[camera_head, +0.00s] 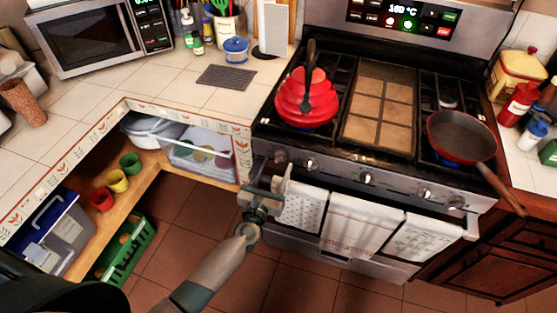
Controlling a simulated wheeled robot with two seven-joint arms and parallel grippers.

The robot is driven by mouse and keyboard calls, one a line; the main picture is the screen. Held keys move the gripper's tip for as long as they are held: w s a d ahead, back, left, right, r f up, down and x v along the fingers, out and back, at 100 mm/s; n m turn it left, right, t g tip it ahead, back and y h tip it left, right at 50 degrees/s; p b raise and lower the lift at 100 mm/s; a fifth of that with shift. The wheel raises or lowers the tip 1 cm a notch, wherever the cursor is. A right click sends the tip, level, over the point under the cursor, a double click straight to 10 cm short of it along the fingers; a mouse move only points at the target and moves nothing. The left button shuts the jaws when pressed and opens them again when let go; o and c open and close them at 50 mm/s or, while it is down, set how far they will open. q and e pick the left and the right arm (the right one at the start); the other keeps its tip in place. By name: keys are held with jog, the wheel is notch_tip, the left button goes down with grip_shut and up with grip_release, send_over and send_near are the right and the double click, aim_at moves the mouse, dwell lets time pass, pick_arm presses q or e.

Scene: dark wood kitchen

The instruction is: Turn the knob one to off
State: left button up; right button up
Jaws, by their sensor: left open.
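The stove's front panel (340,172) carries a row of knobs. The leftmost knob (281,157) and the one beside it (311,164) are at the left end, below the red kettle (306,98). Other knobs sit at the middle (367,178) and right (424,193). I cannot tell which is knob one or read their settings. My left gripper (271,173) is open, at the panel's left end by the leftmost knob; contact cannot be told. Blue shows at the burners under the kettle and the frying pan (462,135). My right gripper is not in view.
Towels (350,226) hang on the oven front, right of my left gripper. The pan's handle (503,190) sticks out past the stove's front right. A tiled counter (185,95) adjoins on the left, with open shelves below. The floor (215,240) before the stove is clear.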

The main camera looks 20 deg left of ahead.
aim_at(280, 160)
pick_arm(q)
jog(key=shift+w, duration=1.55)
jog(key=c, duration=1)
jog(key=shift+c, duration=0.2)
